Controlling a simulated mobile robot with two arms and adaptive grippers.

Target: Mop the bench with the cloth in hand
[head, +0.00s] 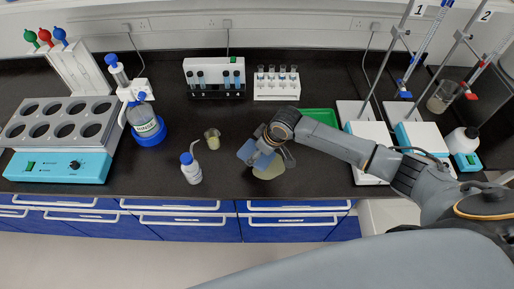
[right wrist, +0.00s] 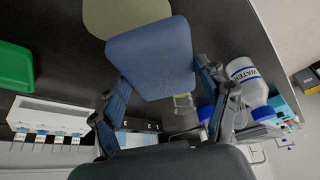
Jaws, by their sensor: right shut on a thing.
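My right gripper (head: 262,153) reaches over the bench (head: 225,182) and is shut on a folded blue cloth (head: 247,152). The cloth also shows between the two fingers in the right wrist view (right wrist: 152,60). A pale yellow-green spill (head: 269,170) lies on the dark bench top right beside the cloth and partly behind the gripper. In the right wrist view the spill (right wrist: 125,14) shows just past the cloth's edge. I cannot tell whether the cloth touches the bench. My left gripper is in neither view.
A small beaker (head: 213,139) and a white wash bottle (head: 191,171) stand left of the cloth. A green tray (head: 322,116) and vial racks (head: 276,84) are behind the gripper. Burette stands (head: 375,135) are at the right. The bench's front edge is close to the spill.

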